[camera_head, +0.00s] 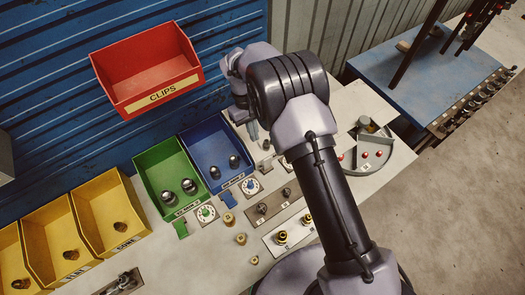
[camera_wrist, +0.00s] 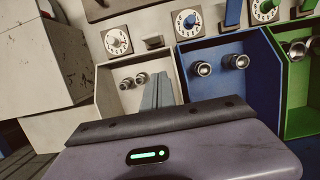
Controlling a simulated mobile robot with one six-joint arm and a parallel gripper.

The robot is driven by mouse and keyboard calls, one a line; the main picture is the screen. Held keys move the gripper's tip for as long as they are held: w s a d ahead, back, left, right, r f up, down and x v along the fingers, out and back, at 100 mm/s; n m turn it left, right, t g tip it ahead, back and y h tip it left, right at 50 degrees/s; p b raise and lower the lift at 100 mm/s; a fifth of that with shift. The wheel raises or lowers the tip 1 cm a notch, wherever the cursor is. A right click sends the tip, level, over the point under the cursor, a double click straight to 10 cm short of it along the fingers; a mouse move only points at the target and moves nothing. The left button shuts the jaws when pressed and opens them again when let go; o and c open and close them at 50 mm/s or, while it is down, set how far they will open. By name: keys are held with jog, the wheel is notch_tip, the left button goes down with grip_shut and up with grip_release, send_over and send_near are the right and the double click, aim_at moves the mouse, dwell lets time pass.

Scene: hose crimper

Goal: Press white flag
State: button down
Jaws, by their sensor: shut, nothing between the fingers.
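The white flag (camera_wrist: 154,42) is a small pale grey tab beside the dial (camera_wrist: 116,41) of the white bin (camera_wrist: 108,88) in the wrist view. It looks low and short compared with the upright blue flag (camera_wrist: 233,12). My gripper (camera_wrist: 159,76) is shut and empty, its fingers over the white bin, with the tips pointing toward the white flag. A gap in the picture separates them, and I cannot tell the depth. In the head view my gripper (camera_head: 254,138) hangs right of the blue bin (camera_head: 205,138), and my arm hides much of the white bin.
The green bin (camera_head: 150,165) and several yellow bins (camera_head: 82,190) stand to the left. A red clips bin (camera_head: 140,60) is mounted on the blue wall. A green flag (camera_head: 181,230) stands before the green bin. Fittings sit on plates (camera_head: 290,232) near the bench front.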

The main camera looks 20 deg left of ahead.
aim_at(267, 163)
jog(key=s+d+f, duration=0.1)
jog(key=d+f, duration=0.1)
jog(key=f, duration=0.1)
jog(key=s+d+f, duration=0.1)
jog(key=shift+s+d+f, duration=0.15)
jog(key=shift+s+f, duration=0.1)
jog(key=shift+s, duration=0.1)
jog(key=shift+s+d, duration=0.3)
jog(key=shift+d, duration=0.05)
jog(key=shift+f, duration=0.1)
